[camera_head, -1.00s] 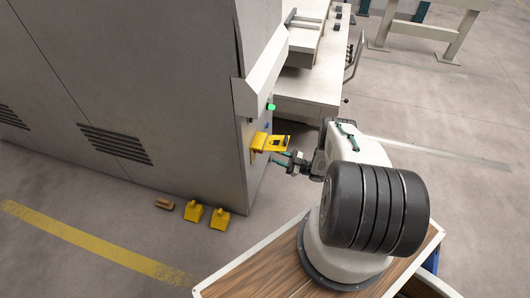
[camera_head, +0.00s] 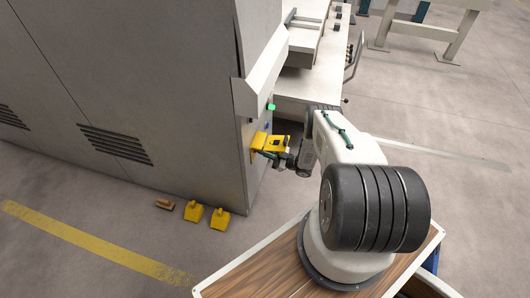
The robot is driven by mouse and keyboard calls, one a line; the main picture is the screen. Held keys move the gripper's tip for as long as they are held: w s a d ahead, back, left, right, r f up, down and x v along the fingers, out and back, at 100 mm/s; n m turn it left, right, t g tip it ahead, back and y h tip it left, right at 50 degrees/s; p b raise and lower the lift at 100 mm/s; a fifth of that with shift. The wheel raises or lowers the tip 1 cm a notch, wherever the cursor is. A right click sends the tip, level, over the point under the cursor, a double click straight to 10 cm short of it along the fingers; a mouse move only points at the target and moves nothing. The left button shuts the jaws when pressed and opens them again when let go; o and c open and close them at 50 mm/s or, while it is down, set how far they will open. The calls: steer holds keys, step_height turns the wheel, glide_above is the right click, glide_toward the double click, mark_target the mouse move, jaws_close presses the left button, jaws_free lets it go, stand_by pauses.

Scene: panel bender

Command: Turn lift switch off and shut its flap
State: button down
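The lift switch is in a yellow housing (camera_head: 258,141) on the grey cabinet's narrow side face. A yellow flap (camera_head: 274,143) with a dark opening stands out level from it, so it looks raised. The switch itself is hidden beneath the flap. My gripper (camera_head: 268,155) is just under the flap's front edge, close to the housing. Its fingers are small and partly hidden, so I cannot tell whether they are open or touching the switch.
The grey cabinet (camera_head: 130,90) fills the left. A green button (camera_head: 271,107) sits above the housing, under a light ledge (camera_head: 262,75). Yellow pedals (camera_head: 220,219) and a brown block (camera_head: 165,203) lie on the floor.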

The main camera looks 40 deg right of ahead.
steer(key=shift+n+g, duration=0.3)
steer(key=shift+n, duration=0.1)
steer(key=shift+w+d+r+n+g+y, duration=0.1)
steer(key=shift+n+g+y, duration=0.15)
steer(key=shift+n+g, duration=0.85)
steer(key=shift+d+n+g+y, duration=0.1)
steer(key=shift+n+g+y, duration=0.2)
steer(key=shift+n, duration=1.65)
steer(key=shift+w+d+r+n+g+y, duration=0.1)
steer(key=shift+n+g+y, duration=0.35)
steer(key=shift+n, duration=1.1)
steer(key=shift+h, duration=0.3)
steer(key=c, duration=1.4)
jaws_free()
steer(key=shift+c, duration=0.2)
steer(key=shift+s+f, duration=0.1)
steer(key=v, duration=0.7)
steer(key=shift+s+d, duration=0.15)
steer(key=shift+d, duration=0.15)
